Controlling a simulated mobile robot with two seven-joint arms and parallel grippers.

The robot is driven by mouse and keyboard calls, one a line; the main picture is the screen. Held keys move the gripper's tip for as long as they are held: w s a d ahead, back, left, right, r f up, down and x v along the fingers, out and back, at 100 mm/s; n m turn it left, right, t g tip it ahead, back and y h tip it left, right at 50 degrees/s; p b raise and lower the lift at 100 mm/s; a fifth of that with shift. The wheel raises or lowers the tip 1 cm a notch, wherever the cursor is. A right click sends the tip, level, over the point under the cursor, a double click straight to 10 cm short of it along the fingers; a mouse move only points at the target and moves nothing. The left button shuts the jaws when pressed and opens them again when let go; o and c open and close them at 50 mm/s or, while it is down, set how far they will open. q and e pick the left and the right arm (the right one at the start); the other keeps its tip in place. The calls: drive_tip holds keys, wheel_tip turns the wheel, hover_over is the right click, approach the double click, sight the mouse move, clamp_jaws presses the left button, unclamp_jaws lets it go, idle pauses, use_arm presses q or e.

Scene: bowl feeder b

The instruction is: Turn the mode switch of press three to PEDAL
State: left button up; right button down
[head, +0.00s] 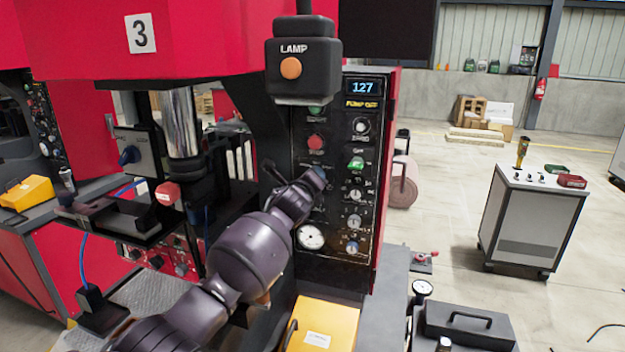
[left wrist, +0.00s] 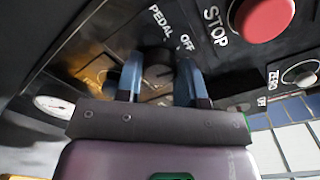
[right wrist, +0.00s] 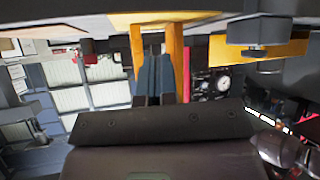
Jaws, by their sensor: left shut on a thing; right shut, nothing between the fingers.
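Press three (head: 190,38) is the red machine with a "3" plate, at the left of the head view. Its black control panel (head: 347,228) carries knobs, buttons and a gauge. My left gripper (head: 318,178) is at this panel, its arm covering part of it. In the left wrist view the blue fingers of my left gripper (left wrist: 158,82) are shut on the dark mode switch knob (left wrist: 155,58). The labels PEDAL and OFF show beside the knob; its exact pointing is unclear. My right gripper (right wrist: 152,82) is shut and empty in the right wrist view, and outside the head view.
A red STOP button (left wrist: 262,18) and a ZERO knob (left wrist: 300,74) are near the left fingers. A black LAMP box (head: 303,72) hangs before the panel. A yellow box (head: 325,325) is below. A grey cabinet (head: 525,225) stands right, with open floor around it.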

use_arm(q)
drive_tip(key=n, duration=1)
drive_tip(key=shift+a, duration=0.1)
drive_tip(key=shift+n, duration=0.3)
idle(0.3)
drive_tip(key=o, duration=0.9)
drive_tip(key=shift+s, duration=0.1)
drive_tip(key=shift+b+v, duration=0.7)
drive_tip(key=shift+v, duration=4.6)
use_arm(e)
drive_tip(key=shift+w+f, duration=0.25)
drive_tip(key=shift+w, duration=0.05)
use_arm(q)
drive_tip(key=shift+a, duration=0.1)
use_arm(e)
drive_tip(key=shift+a, duration=0.1)
